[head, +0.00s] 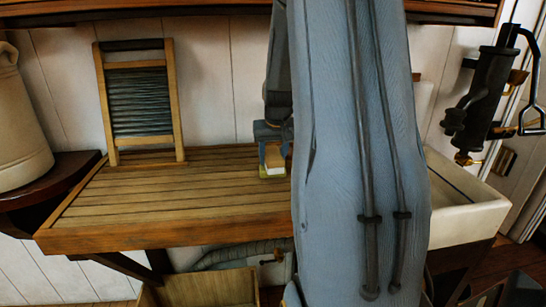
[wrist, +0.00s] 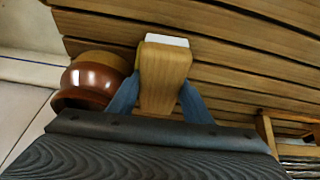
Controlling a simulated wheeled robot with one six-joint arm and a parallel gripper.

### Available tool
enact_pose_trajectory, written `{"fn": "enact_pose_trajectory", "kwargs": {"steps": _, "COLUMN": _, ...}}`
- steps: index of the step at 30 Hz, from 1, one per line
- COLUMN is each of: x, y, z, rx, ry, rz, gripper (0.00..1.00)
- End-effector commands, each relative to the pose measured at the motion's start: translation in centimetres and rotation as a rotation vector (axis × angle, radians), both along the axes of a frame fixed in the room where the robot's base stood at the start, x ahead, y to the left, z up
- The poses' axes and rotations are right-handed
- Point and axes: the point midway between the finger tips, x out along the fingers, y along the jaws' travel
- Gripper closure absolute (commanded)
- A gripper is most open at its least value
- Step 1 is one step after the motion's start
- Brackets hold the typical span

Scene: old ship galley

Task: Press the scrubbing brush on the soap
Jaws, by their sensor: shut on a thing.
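My gripper (wrist: 163,100) is shut on the wooden scrubbing brush (wrist: 166,68), with a blue finger on each side. A white strip, perhaps its bristles, shows at the brush's far end in the wrist view. In the head view my gripper (head: 270,135) is low over the slatted draining board, and the pale brush (head: 274,156) shows at its tip.
A washboard (head: 140,100) leans on the wall at the back of the draining board (head: 150,210). A glossy red-brown bowl (wrist: 92,80) is close left of the brush in the wrist view. A white sink (head: 468,205) and a dark pump (head: 485,95) are at right. The board's left front is clear.

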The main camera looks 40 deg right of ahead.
Motion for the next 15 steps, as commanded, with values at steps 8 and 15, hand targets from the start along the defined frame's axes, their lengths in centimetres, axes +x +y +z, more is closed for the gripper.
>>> {"fn": "enact_pose_trajectory", "kwargs": {"steps": 8, "x": 0.1, "y": -0.1, "z": 2.5, "rx": -0.003, "ry": -0.004, "rz": 0.001, "gripper": 0.83}}
{"fn": "enact_pose_trajectory", "kwargs": {"steps": 15, "x": 0.0, "y": 0.0, "z": 4.2, "rx": -0.002, "ry": -0.004, "rz": 0.000, "gripper": 0.83}}
